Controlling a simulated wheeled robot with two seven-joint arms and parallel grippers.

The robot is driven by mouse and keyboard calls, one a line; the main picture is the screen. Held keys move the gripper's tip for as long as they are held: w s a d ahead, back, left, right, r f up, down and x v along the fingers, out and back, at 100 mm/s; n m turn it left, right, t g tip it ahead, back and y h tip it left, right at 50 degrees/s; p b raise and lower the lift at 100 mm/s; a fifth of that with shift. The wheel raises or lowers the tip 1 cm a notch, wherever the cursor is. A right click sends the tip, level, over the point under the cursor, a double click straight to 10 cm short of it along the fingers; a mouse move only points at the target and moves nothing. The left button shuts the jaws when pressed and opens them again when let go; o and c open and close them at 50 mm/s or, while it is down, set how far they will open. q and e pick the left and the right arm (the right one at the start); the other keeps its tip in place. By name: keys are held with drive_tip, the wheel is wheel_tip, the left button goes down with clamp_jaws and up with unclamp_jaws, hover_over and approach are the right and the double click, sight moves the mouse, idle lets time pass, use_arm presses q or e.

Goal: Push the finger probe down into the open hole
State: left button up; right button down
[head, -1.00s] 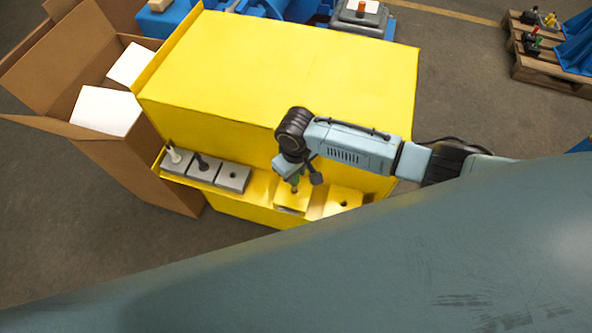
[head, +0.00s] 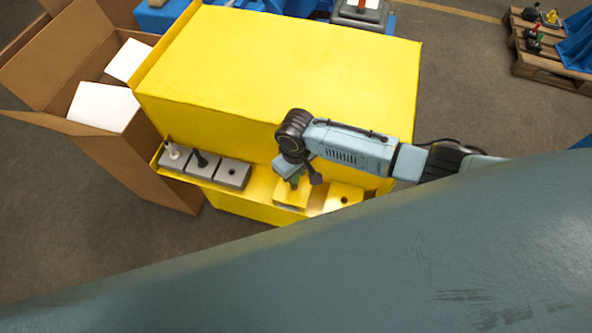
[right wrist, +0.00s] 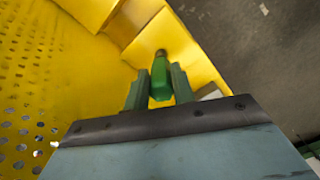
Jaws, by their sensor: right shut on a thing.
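My right gripper (head: 293,182) is shut on the finger probe, at the front ledge of the yellow housing. In the right wrist view, the probe's green handle (right wrist: 160,80) sits between the two fingers. A short brownish part shows at its far end, against a yellow block. In the head view, the gripper is right over the left yellow block (head: 290,198), and the probe's lower end is hidden there. I cannot tell how deep it sits. The right yellow block (head: 343,197) has an open dark hole. My left gripper is out of view.
Three grey blocks stand left on the ledge: one with a pale peg (head: 173,150), one with a black peg (head: 201,158), one with a bare hole (head: 232,172). The tall yellow housing (head: 290,70) rises behind. An open cardboard box (head: 150,160) stands at left.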

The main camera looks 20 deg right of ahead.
drive_tip(key=shift+f+b, duration=0.85)
drive_tip(key=shift+f, duration=0.6)
drive_tip(key=c, duration=1.1)
unclamp_jaws()
wheel_tip(320, 180, up, 13)
drive_tip(key=shift+r+p, duration=0.2)
drive_tip(key=shift+p, duration=0.9)
